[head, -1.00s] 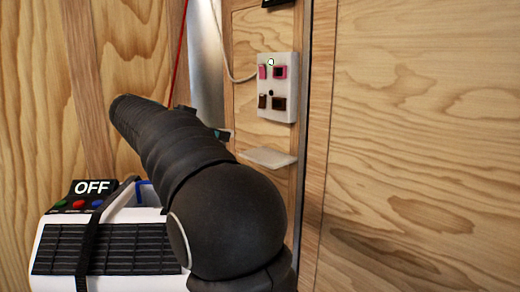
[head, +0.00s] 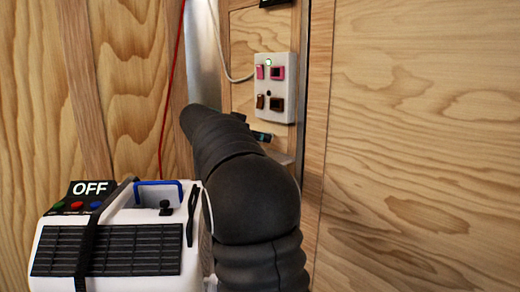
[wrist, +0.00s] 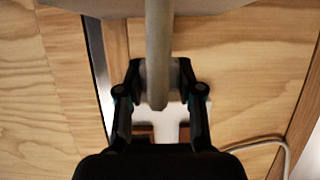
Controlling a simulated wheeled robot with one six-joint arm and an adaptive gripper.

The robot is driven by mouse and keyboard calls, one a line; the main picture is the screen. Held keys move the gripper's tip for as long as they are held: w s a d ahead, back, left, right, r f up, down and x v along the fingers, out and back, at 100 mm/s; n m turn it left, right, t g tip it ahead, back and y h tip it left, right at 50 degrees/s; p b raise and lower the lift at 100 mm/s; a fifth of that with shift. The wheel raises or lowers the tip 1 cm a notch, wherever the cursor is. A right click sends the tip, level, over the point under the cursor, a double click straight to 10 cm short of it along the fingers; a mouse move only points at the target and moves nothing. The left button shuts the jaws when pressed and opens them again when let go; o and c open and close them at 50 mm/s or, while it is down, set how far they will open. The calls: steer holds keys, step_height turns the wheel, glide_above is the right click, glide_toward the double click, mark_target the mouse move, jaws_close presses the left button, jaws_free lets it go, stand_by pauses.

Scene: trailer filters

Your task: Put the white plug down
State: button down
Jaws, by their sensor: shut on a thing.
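My gripper (wrist: 160,78) is shut on the white plug (wrist: 157,88), which shows in the wrist view as a pale grey, rod-like shape between the fingers, running up to the top edge. In the head view my arm hides the plug and most of the gripper. The shelf is mostly hidden behind my arm. I cannot tell whether the plug touches it.
A red cord (head: 171,90) hangs farther left. A metal trim strip (head: 302,80) runs right of the panel. Wooden walls surround it.

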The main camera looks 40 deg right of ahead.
step_height(320, 180, down, 3)
steer(key=shift+f, duration=0.1)
steer(key=shift+d+f, duration=0.2)
steer(key=shift+f, duration=0.1)
steer(key=shift+f+b, duration=0.65)
steer(key=shift+b, duration=0.45)
steer(key=c, duration=0.7)
jaws_free()
